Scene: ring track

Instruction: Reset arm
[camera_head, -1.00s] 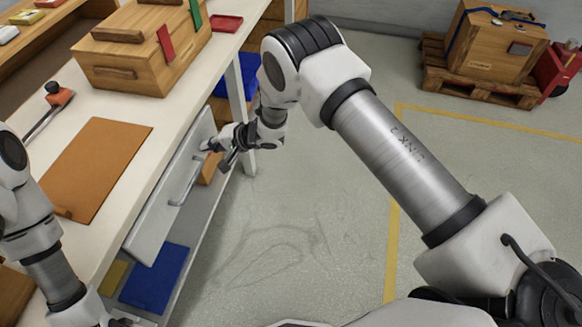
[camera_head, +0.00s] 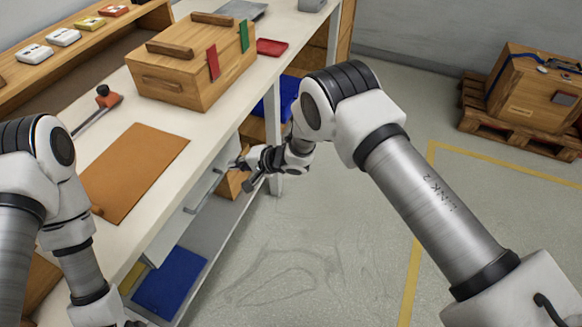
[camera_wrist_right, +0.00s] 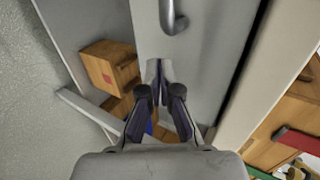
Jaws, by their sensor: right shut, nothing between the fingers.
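My right gripper (camera_head: 245,172) is beside the light grey front panel (camera_head: 176,233) under the white bench, near its bar handle (camera_head: 205,190). In the right wrist view, its dark fingers (camera_wrist_right: 159,94) point at the grey panel (camera_wrist_right: 190,65), and the handle (camera_wrist_right: 173,14) lies beyond the tips. The fingers are shut with nothing between them. I cannot tell whether they touch the panel. My left arm runs down the left side of the head view, and its gripper is out of the picture.
A blue item (camera_head: 170,282) lies below. A crate on a pallet (camera_head: 515,133) stands back right. Middle floor is clear.

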